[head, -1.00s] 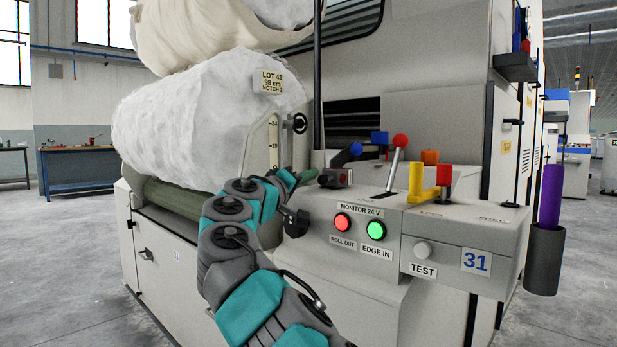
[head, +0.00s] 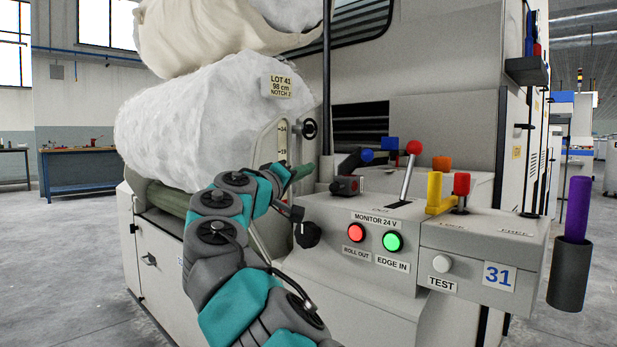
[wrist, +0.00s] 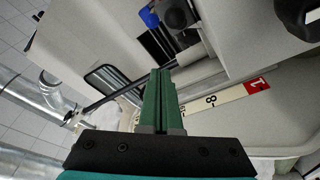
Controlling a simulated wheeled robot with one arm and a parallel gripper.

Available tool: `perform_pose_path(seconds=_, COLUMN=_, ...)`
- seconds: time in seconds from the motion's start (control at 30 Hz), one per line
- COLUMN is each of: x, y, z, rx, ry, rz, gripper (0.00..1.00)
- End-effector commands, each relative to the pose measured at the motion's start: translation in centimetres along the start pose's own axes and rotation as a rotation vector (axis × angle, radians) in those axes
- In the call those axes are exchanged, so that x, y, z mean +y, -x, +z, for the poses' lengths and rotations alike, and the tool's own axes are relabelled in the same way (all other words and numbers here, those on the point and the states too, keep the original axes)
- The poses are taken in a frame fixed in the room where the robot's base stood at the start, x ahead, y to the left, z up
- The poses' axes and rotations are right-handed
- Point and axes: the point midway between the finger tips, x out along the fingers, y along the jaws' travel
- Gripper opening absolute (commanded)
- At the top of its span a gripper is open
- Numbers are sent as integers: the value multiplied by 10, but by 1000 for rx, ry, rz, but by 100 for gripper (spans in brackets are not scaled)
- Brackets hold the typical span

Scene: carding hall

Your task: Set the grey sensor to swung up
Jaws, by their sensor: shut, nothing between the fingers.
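I cannot tell for sure which part is the grey sensor. A small dark grey block (head: 345,186) with a red spot sits on top of the machine, just right of my gripper, and may be it. A dark lever with a blue knob (head: 366,155) rises behind it. My gripper (head: 304,171) has green fingers, shut and empty, pointing at the machine beside the dark post. In the wrist view the shut fingers (wrist: 162,74) point toward a dark block (wrist: 178,14), apart from it in the picture. My arm hides part of the machine front.
A red-knobbed lever (head: 414,147), a yellow handle (head: 435,195) and a red-capped switch (head: 461,186) stand to the right. A black handwheel (head: 310,129) and a scale plate (head: 282,140) are behind my gripper. A large white roll (head: 200,120) lies at left. Floor at left is open.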

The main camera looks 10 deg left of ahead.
Motion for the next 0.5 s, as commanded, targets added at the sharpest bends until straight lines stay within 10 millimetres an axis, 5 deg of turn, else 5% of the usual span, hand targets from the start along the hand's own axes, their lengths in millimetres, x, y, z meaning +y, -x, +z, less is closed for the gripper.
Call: perform_pose_path(seconds=0.5, x=-5, y=67, z=1, rx=0, ry=3, rz=1, gripper=0)
